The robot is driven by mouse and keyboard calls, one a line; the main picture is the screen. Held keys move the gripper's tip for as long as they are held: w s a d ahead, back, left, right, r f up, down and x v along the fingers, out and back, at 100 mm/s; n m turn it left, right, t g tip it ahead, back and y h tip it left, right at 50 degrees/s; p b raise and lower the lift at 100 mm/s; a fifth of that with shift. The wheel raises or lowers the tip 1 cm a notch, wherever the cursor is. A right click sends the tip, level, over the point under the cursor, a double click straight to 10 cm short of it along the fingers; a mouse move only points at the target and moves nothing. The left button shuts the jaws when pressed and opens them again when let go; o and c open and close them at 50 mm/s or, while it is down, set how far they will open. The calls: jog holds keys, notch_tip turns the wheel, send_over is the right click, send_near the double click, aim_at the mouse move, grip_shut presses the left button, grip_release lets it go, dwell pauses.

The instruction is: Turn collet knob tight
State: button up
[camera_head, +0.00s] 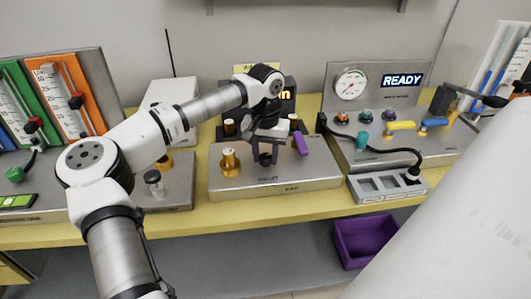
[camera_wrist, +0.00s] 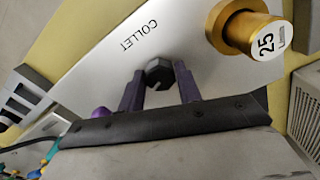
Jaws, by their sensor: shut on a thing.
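The collet knob (camera_wrist: 158,74) is a small black hexagonal knob on the light grey panel marked COLLET (camera_wrist: 135,38). My gripper (camera_wrist: 159,70) reaches down over it with its two dark purple fingers, one on each side, shut on the knob. In the head view my gripper (camera_head: 265,157) is above the middle of the grey collet box (camera_head: 240,188), and the knob (camera_head: 265,160) shows only as a dark spot between the fingers. My wrist hides part of the box's back.
A brass cylinder labelled 25 (camera_head: 229,160) stands close to the left of my gripper. A purple handle (camera_head: 301,145) is just right of it. A gauge panel (camera_head: 373,85) reading READY stands at the right, with a grey tray (camera_head: 388,187) before it. A purple bin (camera_head: 362,240) sits below.

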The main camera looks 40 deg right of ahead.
aim_at(265, 156)
jog(key=shift+m, duration=1.9)
jog(key=o, duration=1)
notch_tip(265, 156, up, 14)
jog(key=b, duration=0.1)
jog(key=shift+f, duration=0.1)
